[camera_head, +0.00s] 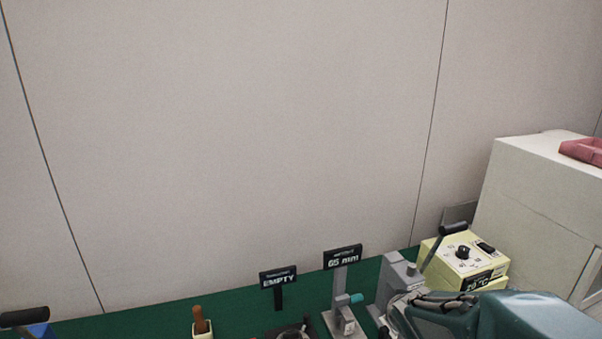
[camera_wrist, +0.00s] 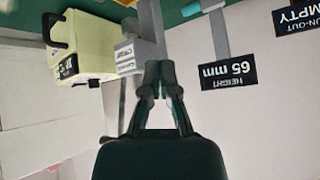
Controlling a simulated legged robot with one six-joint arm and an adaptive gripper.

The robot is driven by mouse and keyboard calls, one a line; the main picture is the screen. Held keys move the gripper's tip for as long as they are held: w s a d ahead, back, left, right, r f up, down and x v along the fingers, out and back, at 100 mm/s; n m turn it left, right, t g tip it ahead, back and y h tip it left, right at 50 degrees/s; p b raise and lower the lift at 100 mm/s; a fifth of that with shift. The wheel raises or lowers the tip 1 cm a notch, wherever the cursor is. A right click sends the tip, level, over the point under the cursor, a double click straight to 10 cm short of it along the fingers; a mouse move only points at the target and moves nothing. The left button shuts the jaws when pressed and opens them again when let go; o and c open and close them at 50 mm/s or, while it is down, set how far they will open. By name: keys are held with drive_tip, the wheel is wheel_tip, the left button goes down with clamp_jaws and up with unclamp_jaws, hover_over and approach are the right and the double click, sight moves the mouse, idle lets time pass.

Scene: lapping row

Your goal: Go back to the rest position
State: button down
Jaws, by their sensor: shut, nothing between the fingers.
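My gripper (camera_wrist: 160,80) is shut and empty in the wrist view, its two fingertips together. That view appears upside down. In the head view my teal arm reaches in from the lower right over the green bench top (camera_head: 240,317). Near my gripper are a grey device (camera_head: 397,275), which also shows in the wrist view (camera_wrist: 133,52), and a grey height stand (camera_head: 341,295) with a teal knob. The stand's black "65 mm" sign (camera_wrist: 228,72) appears beside the fingers in the wrist view. I cannot tell whether the fingers touch anything.
A pale yellow box (camera_head: 468,262) with a knob and a black-handled lever stands at the right. Behind it is a white cabinet (camera_head: 530,190) with a red tray (camera_head: 582,151). An "EMPTY" sign (camera_head: 278,279) and a cream cup (camera_head: 203,331) stand left. The wall area above is clear.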

drive_tip(key=s+a+r+n+g, duration=0.1)
drive_tip(key=s+r, duration=0.2)
drive_tip(key=s, duration=0.4)
drive_tip(key=s+a+r+n+g, duration=0.1)
drive_tip(key=s+a+r, duration=0.1)
drive_tip(key=s, duration=0.5)
drive_tip(key=s+a+r+n+g+y, duration=0.1)
drive_tip(key=s+r, duration=0.4)
drive_tip(key=s, duration=0.2)
drive_tip(key=shift+s+a, duration=0.25)
drive_tip(key=shift+s, duration=0.1)
drive_tip(key=shift+w, duration=0.1)
idle(1.1)
drive_tip(key=w+a+f+m+y, duration=0.3)
drive_tip(key=w+m, duration=0.2)
drive_tip(key=w, duration=0.3)
drive_tip(key=w+a+f+m+y, duration=0.3)
drive_tip(key=w+m, duration=0.1)
drive_tip(key=w, duration=0.4)
drive_tip(key=w+d+f+m+t, duration=0.1)
drive_tip(key=w+d+f+m, duration=0.2)
drive_tip(key=w+f+m, duration=0.2)
drive_tip(key=w+d+f+m+t+h, duration=0.1)
drive_tip(key=w+d+f+m, duration=0.2)
drive_tip(key=w+f+m, duration=0.3)
wheel_tip(320, 180, down, 2)
drive_tip(key=shift+d+m+h, duration=0.25)
drive_tip(key=shift+m+h, duration=0.05)
drive_tip(key=shift+m, duration=0.2)
